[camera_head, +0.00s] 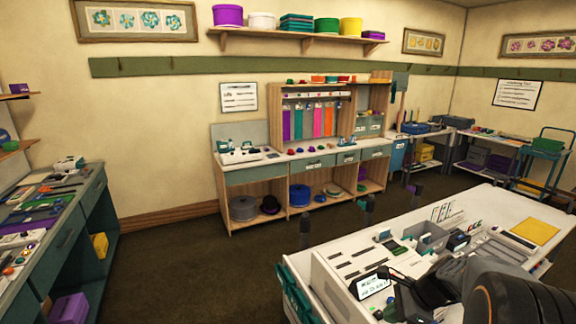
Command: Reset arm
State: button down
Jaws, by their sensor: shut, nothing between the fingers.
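My gripper (392,276) is at the lower right, low over the near white worktable (318,262). It is dark and small in the picture, and its fingers look closed with nothing seen between them. My dark arm comes in from the lower right corner and hides part of the table.
The worktable carries a grey bin (427,237), a yellow sheet (534,231) and several small tools. A wooden workbench (292,160) stands at the back wall and a teal bench (65,235) at the left. The dark floor (190,265) between them is clear.

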jog(key=s+a+r+n+t+h+b, duration=0.2)
jog(key=s+a+r+n+h, duration=0.3)
jog(key=n, duration=1.5)
jog(key=shift+s+a+r+n+t+h+b, duration=0.35)
jog(key=shift+s+a+r+b, duration=0.4)
jog(key=shift+s+a, duration=2.1)
jog(key=shift+s+d+f, duration=0.1)
jog(key=shift+s+d, duration=0.25)
jog(key=shift+d, duration=0.05)
